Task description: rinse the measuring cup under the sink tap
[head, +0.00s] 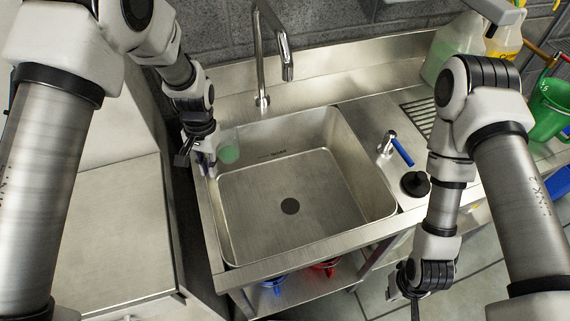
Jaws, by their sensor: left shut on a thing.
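The measuring cup (228,154) is small and clear with a green tint, at the left rim of the sink basin (285,225). My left gripper (207,160) is shut on the cup's left side and holds it near the basin's back left corner. The tap (287,62) rises behind the sink, its spout up and to the right of the cup. No water shows from the spout. My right gripper (413,297) hangs low in front of the counter, right of the sink; its fingers are too small and dark to read.
A lever with a blue handle (402,152) and a black knob (415,184) stand on the counter right of the basin. A drain grille (418,115), bottles (505,42) and a green jug (548,108) are further right. The basin is empty, with a dark drain.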

